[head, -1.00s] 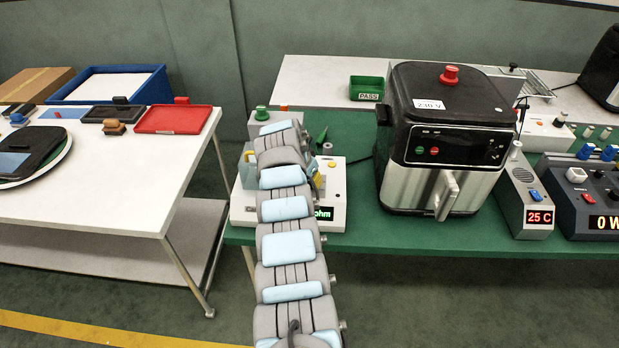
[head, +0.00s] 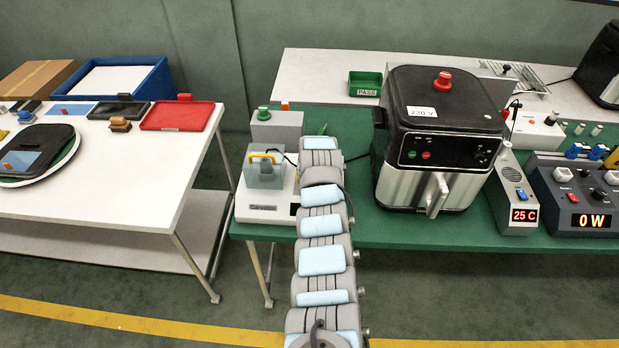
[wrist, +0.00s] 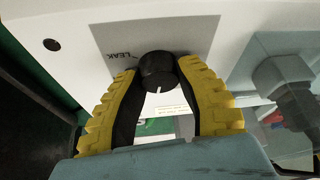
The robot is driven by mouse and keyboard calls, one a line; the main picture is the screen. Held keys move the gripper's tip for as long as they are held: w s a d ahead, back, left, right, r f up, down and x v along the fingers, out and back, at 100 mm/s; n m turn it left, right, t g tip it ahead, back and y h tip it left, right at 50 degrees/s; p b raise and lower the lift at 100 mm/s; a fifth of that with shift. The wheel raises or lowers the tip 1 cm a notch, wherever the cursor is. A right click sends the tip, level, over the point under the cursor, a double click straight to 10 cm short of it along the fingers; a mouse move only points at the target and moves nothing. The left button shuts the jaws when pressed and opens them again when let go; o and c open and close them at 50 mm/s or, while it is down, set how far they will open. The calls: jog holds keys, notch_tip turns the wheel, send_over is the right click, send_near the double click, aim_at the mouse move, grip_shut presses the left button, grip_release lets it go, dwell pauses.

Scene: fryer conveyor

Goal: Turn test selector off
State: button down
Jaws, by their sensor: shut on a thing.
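The test selector is a black round knob (wrist: 157,62) on a grey panel of the white tester. The printed word LEAK is at its upper left, and a short white mark on the knob points down in the wrist view. My gripper (wrist: 158,76) has its yellow ribbed fingers on both sides of the knob, closed on it. Other labels around the knob are hidden or unreadable. In the head view the tester (head: 262,209) stands at the left end of the green bench, and my arm hides the knob and most of the display.
A clear box with a yellow handle (head: 265,168) sits on the tester's left part. A grey box with a green knob (head: 275,130) stands behind. An air fryer (head: 440,140) stands close on the right. A white table (head: 150,190) is at left, across a gap.

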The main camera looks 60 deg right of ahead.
jog(key=shift+f+n+t, duration=0.15)
jog(key=shift+n+t, duration=0.25)
jog(key=shift+n, duration=0.6)
jog(key=shift+y, duration=0.3)
jog(key=c, duration=0.6)
grip_release()
jog(key=shift+c, duration=0.2)
jog(key=shift+r, duration=0.2)
jog(key=v, duration=1.1)
jog(key=shift+r, duration=0.35)
jog(key=shift+a, duration=0.15)
